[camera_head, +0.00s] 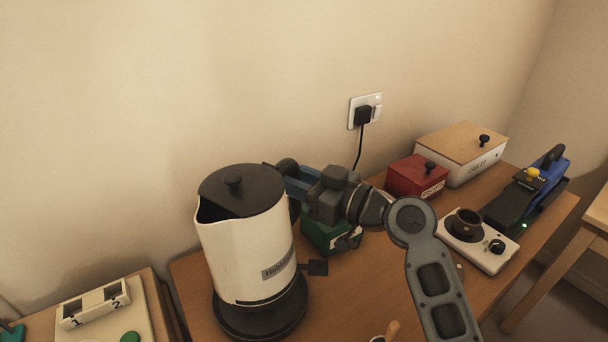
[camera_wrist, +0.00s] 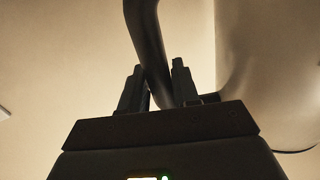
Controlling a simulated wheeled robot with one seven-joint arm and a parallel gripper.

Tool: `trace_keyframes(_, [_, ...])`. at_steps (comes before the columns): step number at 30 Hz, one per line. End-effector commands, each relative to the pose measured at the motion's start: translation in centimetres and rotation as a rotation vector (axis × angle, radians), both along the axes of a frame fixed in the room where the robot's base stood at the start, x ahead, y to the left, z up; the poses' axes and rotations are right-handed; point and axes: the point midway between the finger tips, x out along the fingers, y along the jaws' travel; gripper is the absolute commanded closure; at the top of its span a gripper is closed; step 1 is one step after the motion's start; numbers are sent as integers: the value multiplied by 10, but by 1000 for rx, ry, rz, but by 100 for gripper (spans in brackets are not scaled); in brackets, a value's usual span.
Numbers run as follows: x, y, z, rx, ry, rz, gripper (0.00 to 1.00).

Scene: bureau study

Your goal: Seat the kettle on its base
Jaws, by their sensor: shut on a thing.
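The kettle (camera_head: 243,245) has a white body with a dark lid, a spout at the left and a dark handle at the right. It stands upright over its round black base (camera_head: 262,318) at the front left of the desk. I cannot tell from this angle whether it is fully seated. My gripper (camera_head: 296,187) is at the kettle's right side, shut on the handle. In the wrist view the dark handle (camera_wrist: 147,45) runs down between the two fingers (camera_wrist: 158,88). The fingertips are partly hidden behind the kettle in the head view.
A red box (camera_head: 415,177), a white box with a wooden lid (camera_head: 462,152), a white device with a knob (camera_head: 478,240) and a blue-black device (camera_head: 527,195) stand to the right. A numbered panel (camera_head: 95,305) is at the left.

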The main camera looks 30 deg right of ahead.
Motion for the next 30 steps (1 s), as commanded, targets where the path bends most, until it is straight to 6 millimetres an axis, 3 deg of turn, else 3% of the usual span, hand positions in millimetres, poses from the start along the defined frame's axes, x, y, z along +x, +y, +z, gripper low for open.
trace_keyframes(21, [0, -1, -48, 5, -4, -2, 100])
trace_keyframes(30, [0, -1, -53, 5, -6, -2, 100])
